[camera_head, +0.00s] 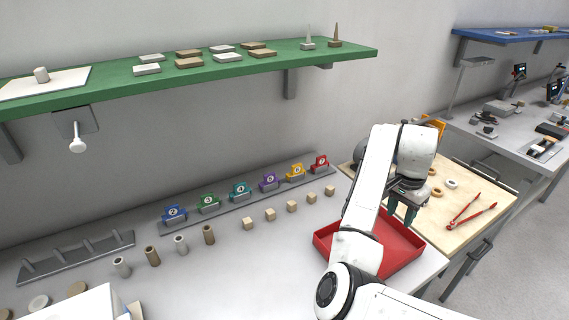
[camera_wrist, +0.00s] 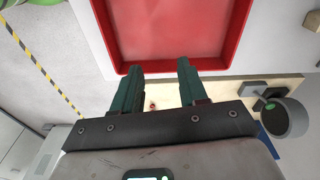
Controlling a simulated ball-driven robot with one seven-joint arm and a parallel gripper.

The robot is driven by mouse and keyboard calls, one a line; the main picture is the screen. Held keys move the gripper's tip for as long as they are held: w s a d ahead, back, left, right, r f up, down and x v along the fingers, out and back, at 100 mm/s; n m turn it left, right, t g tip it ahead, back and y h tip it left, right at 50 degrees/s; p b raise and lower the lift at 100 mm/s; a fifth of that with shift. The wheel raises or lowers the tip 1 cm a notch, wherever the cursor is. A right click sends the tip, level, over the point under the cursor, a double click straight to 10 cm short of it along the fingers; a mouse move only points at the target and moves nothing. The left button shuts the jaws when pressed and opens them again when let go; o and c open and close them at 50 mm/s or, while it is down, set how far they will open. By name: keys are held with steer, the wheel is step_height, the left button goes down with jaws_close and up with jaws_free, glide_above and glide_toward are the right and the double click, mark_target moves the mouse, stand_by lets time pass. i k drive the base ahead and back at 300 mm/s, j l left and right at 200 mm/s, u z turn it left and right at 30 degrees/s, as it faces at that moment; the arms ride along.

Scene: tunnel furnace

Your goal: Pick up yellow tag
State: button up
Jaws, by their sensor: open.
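The yellow tag (camera_head: 294,171) stands upright in a grey rail on the white table, between the purple tag (camera_head: 267,181) and the red tag (camera_head: 319,162). It is not visible in the wrist view. My gripper (camera_head: 405,215) hangs above the right part of the workspace, near the red tray, well to the right of the yellow tag. In the wrist view, my gripper's two dark green fingers (camera_wrist: 158,75) are apart with nothing between them.
A red tray (camera_head: 325,238) lies on the white table below my arm; it also shows in the wrist view (camera_wrist: 128,40). Several small beige blocks (camera_head: 292,206) stand in front of the tag row. A green shelf (camera_head: 190,85) overhangs the back. Red-handled pliers (camera_head: 472,210) lie on the wooden table.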

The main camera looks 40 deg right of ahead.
mark_target(297, 169)
steer(key=i, duration=1.25)
